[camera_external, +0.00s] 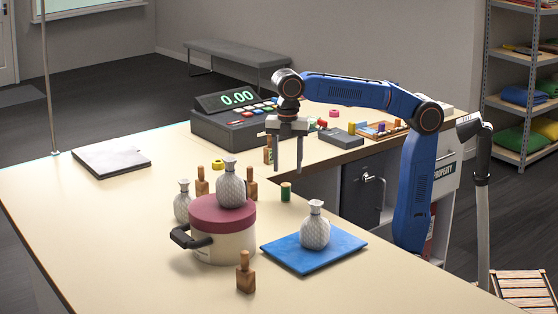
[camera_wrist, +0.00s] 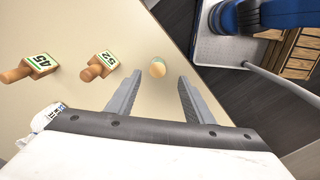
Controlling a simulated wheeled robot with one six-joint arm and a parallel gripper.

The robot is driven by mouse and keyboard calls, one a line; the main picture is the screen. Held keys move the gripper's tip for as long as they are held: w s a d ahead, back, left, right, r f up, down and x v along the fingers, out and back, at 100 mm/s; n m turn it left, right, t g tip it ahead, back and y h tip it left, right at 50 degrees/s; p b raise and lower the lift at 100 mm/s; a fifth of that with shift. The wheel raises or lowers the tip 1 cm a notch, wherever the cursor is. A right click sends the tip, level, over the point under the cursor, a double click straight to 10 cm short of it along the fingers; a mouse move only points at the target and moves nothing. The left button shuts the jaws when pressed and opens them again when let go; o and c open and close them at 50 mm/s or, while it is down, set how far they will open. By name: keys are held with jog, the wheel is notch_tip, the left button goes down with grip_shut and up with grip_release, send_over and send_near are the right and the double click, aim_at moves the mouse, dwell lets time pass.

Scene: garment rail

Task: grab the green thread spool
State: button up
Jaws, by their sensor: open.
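The green thread spool (camera_external: 286,191) stands upright on the counter (camera_external: 120,215), right of the pot and behind the blue mat. In the wrist view the spool (camera_wrist: 157,69) shows from above as a small round top, beyond the fingertips and roughly between their lines. My gripper (camera_external: 287,168) is open and empty, pointing down above the counter, with its fingertips a little higher than the spool in the external view. In the wrist view my gripper (camera_wrist: 161,80) shows both fingers apart with bare counter between them.
A maroon-lidded pot (camera_external: 222,240) with a patterned vase (camera_external: 231,184) on top stands left of the spool. Wooden stamps (camera_external: 245,273) stand around it; one (camera_wrist: 98,66) is near the spool. A blue mat (camera_external: 290,262) holds another vase (camera_external: 316,228). A cash register (camera_external: 225,128) stands behind.

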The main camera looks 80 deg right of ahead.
aim_at(286, 184)
jog(key=shift+w+f, duration=0.15)
jog(key=shift+f, duration=2.15)
jog(key=shift+w+f, duration=0.1)
jog(key=shift+f, duration=2.2)
jog(key=c, duration=1.1)
